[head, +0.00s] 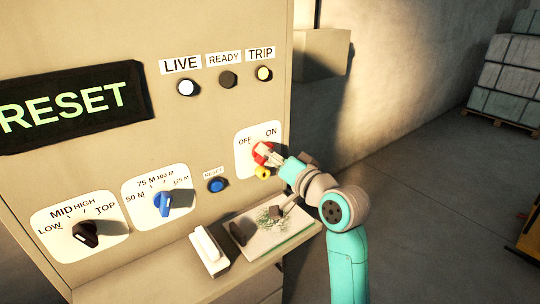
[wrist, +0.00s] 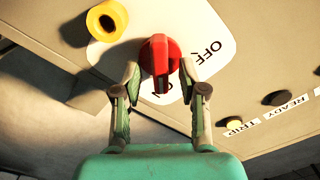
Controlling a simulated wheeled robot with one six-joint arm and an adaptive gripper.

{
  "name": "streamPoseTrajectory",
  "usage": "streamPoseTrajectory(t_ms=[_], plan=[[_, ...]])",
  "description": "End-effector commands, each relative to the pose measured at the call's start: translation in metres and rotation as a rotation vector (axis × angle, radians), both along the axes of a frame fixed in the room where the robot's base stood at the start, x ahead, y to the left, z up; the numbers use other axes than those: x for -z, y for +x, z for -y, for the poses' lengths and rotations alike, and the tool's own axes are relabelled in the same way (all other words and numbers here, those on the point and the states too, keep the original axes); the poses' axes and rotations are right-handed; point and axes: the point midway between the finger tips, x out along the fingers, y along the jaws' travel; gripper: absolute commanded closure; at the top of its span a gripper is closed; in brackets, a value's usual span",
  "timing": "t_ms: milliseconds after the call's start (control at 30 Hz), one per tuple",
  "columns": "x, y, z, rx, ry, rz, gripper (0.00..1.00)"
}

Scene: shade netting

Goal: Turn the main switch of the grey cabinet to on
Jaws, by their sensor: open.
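The grey cabinet (head: 150,40) fills the left of the head view. Its main switch is a red knob (head: 262,150) on a white plate (head: 243,158) marked OFF and ON. In the wrist view the red knob (wrist: 160,58) sits between the fingertips of my gripper (wrist: 159,73), one finger on each side. The gripper is open; I cannot tell if either finger touches the knob. The knob's grip runs downward in the wrist view, beside the partly hidden ON; which mark it points at is unclear. In the head view my gripper (head: 272,155) partly hides the knob.
A yellow ring-shaped part (wrist: 106,20) is close beside the switch plate. A blue reset button (head: 216,185), a blue dial (head: 162,203) and a black dial (head: 85,233) are to the left. A shelf (head: 185,270) below carries a white block (head: 208,252) and a tray (head: 285,238).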

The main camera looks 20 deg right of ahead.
Motion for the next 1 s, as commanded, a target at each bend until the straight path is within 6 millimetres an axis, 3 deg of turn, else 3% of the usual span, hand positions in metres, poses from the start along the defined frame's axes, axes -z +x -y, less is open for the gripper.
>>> streamPoseTrajectory(t_ms=[600, 1000], plan=[[0.001, -0.097, 0.033, 0.003, 0.0, -0.001, 0.58], [0.0, -0.111, 0.036, 0.001, 0.0, -0.001, 0.58]])
